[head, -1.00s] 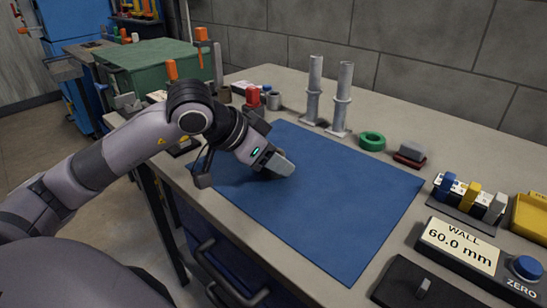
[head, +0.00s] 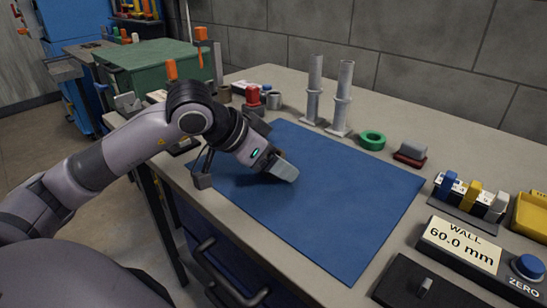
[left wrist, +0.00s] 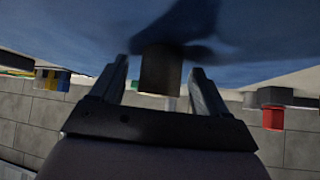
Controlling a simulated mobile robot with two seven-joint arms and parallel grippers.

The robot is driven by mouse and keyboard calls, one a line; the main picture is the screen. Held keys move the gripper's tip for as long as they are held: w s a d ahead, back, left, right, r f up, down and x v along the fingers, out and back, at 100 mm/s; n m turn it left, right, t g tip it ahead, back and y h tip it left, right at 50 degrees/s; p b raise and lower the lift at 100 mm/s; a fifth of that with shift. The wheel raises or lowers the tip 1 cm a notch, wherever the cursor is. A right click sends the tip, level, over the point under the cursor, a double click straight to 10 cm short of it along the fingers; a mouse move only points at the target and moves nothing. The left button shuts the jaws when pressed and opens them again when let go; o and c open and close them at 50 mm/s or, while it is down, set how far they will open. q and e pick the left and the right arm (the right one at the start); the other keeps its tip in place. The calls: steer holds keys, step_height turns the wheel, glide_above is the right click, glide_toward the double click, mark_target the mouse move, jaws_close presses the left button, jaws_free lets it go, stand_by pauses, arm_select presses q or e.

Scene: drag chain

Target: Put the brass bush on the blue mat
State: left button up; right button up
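A short, dark brownish cylinder, which looks like the brass bush (left wrist: 160,68) in shadow, stands on the blue mat (left wrist: 75,38) in the left wrist view, which is upside down. My left gripper (left wrist: 160,88) has a finger on each side of it, with a visible gap on both sides. In the head view the left gripper (head: 286,171) is low over the left part of the blue mat (head: 340,205), and the bush is hidden behind it. My right gripper is not in view.
Two grey upright posts (head: 341,100), a green ring (head: 372,140) and a red-and-grey block (head: 411,153) stand behind the mat. A red-topped part (head: 253,97) and small cylinders are at the back left. A wall gauge (head: 460,245) is at right. The mat's right half is clear.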

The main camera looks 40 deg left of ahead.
arm_select(q)
steer(key=shift+b+v, duration=0.35)
steer(key=shift+v, duration=3.2)
steer(key=shift+r, duration=0.1)
